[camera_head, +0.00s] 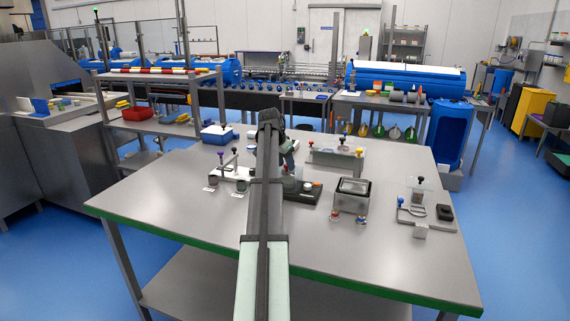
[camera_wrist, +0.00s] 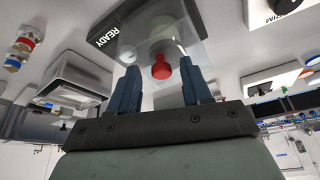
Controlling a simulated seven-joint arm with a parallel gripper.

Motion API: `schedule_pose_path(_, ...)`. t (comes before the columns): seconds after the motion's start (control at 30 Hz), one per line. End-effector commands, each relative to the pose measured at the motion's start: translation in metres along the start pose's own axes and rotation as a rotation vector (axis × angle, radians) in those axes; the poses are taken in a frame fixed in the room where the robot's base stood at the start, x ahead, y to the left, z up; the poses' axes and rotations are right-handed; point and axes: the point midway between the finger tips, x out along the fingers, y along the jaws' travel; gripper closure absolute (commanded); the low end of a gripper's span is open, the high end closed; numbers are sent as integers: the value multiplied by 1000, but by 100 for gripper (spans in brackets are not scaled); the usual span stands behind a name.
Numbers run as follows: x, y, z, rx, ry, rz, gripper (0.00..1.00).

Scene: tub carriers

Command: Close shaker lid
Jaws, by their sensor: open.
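The shaker shows in the wrist view as a dark base (camera_wrist: 125,28) marked READY with a clear lid (camera_wrist: 203,42). A red knob (camera_wrist: 161,69) stands on the clear part, and a pale green rounded shape shows behind it. In the head view the shaker's black base (camera_head: 308,195) is on the table, partly hidden by my arm. My gripper (camera_wrist: 160,67) is open, with one blue-grey finger on each side of the red knob. I cannot tell whether the fingers touch the knob. How far the lid stands open is also unclear.
A steel tub (camera_head: 351,195) stands to the right of the shaker. A rack with a clear plate (camera_head: 418,197) is further right. A white stand (camera_head: 228,173) is to the left, and a blue tub (camera_head: 217,134) is behind it. The table's front (camera_head: 370,260) is clear.

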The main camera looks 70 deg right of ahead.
Motion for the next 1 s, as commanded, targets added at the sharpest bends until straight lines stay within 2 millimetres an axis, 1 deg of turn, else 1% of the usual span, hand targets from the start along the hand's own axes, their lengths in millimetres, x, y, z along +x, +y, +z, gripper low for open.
schedule_pose_path(0.17,-20,0,0,0,1,-1,51)
schedule_pose_path(0.5,-86,-1,0,0,2,-2,51)
schedule_pose_path(0.63,-107,0,0,0,2,-1,51)
schedule_pose_path(0.8,-126,0,0,0,1,0,51)
schedule_pose_path(1.0,-136,0,0,0,0,0,51)
